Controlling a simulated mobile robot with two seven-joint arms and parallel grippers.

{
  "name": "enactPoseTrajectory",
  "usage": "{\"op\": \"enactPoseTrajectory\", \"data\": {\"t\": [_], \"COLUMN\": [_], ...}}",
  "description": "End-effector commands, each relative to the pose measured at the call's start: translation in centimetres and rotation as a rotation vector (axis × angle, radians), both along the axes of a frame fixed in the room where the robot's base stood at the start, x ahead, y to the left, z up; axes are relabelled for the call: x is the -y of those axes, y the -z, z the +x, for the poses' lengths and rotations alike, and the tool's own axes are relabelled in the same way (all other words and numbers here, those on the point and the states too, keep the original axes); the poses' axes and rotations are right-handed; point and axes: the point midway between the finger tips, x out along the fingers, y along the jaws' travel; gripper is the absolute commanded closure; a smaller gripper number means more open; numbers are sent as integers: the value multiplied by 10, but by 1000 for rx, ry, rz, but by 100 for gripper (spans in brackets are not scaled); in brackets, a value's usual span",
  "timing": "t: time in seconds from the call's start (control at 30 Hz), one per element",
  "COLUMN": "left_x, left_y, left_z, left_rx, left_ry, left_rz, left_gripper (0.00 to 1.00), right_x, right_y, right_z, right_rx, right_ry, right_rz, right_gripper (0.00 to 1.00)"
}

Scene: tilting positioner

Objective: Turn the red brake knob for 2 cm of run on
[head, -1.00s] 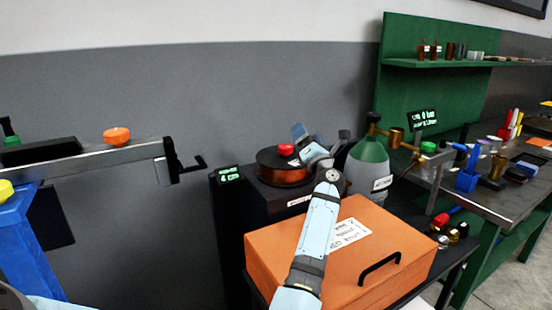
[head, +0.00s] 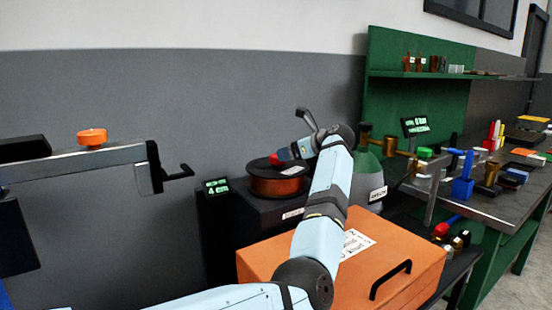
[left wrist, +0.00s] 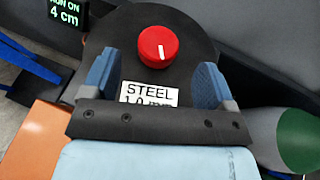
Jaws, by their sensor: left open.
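The red brake knob (left wrist: 158,46) has a white pointer line, nearly upright in the left wrist view. It sits on a black disc (left wrist: 195,35) with a label reading STEEL 1.0 mm (left wrist: 148,95). In the head view the knob (head: 274,159) is on top of the copper-coloured spool (head: 278,186). My left gripper (left wrist: 157,78) is open, its two blue fingers apart, with the knob ahead and between their lines. I see no contact. The run-on display (left wrist: 65,12) reads 4 cm; it also shows in the head view (head: 216,186). My right gripper is not in view.
An orange case (head: 290,257) lies in front of the spool, below my left arm. A green-topped gas cylinder (head: 368,180) stands right of the spool. A rail with an orange knob (head: 92,137) is at left. A cluttered workbench (head: 465,208) is at right.

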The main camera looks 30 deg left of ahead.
Motion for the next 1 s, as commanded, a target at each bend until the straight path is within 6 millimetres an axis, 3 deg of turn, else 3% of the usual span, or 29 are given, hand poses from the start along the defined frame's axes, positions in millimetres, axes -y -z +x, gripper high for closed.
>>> {"op": "enactPoseTrajectory", "data": {"t": [0.1, 0.33, 0.77, 0.9, 1.0], "left_x": [-25, -54, -62, -62, -62], "left_y": [10, 23, 26, 26, 26], "left_z": [2, 5, 6, 6, 6], "left_rx": [-1, -1, -1, -1, -1], "left_ry": [-3, -1, 0, 0, 0], "left_rz": [2, 2, 2, 1, 1], "left_gripper": [20, 20, 20, 53, 70], "right_x": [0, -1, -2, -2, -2], "right_y": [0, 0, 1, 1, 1], "right_z": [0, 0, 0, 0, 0], "right_rx": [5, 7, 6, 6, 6], "right_ry": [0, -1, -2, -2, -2], "right_rz": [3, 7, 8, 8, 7], "right_gripper": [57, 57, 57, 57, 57]}}
